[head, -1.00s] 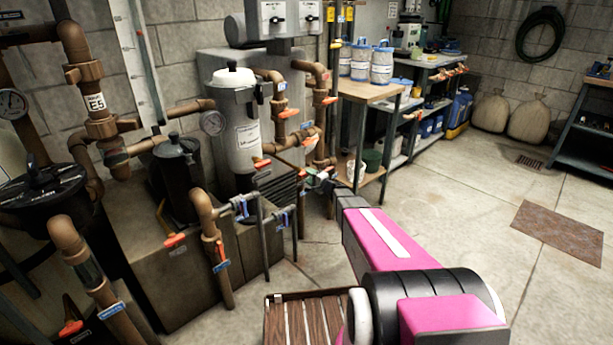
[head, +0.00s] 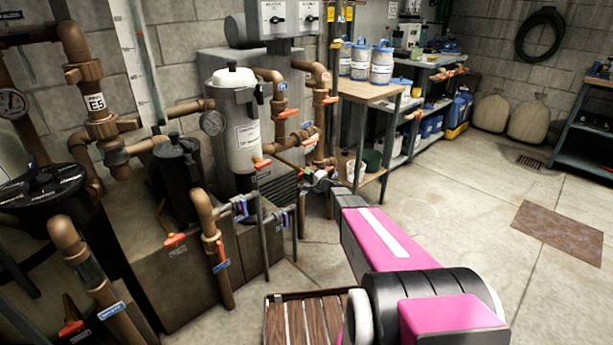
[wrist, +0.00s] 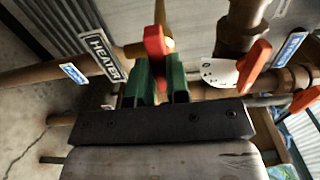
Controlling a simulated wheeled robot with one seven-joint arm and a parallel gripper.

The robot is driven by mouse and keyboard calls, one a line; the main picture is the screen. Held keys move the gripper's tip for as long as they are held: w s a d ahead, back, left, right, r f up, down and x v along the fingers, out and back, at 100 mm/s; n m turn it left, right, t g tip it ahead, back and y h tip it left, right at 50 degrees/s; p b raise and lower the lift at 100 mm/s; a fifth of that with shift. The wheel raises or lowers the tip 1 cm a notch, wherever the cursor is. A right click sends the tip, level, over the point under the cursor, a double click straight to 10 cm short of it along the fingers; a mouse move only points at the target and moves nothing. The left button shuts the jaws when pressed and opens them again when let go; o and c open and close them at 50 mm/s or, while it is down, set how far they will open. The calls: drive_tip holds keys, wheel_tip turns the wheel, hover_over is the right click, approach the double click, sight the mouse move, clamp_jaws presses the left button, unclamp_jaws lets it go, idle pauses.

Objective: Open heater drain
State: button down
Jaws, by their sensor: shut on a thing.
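In the wrist view, an orange valve handle (wrist: 155,44) stands between the green fingers of my gripper (wrist: 158,80), which is shut on it. The handle sits on a brown pipe (wrist: 35,74). A dark label reading HEATER (wrist: 101,54) is beside the fingers on the left; any lower text on it is hard to read. In the head view, my gripper (head: 323,178) is small and far off, at the low pipes right of the grey heater cabinet (head: 215,70). The fingers and handle are too small to tell apart there.
A second orange handle (wrist: 254,62) with a white round plate (wrist: 218,72) is close right of my gripper. Several pipes with orange valves crowd the left. A wooden-topped bench (head: 372,91) stands behind. The concrete floor (head: 450,200) to the right is mostly clear.

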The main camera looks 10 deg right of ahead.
drive_tip(key=n, duration=1.8)
drive_tip(key=shift+n, duration=0.3)
drive_tip(key=c, duration=1)
unclamp_jaws()
drive_tip(key=shift+d, duration=0.1)
drive_tip(key=v, duration=0.7)
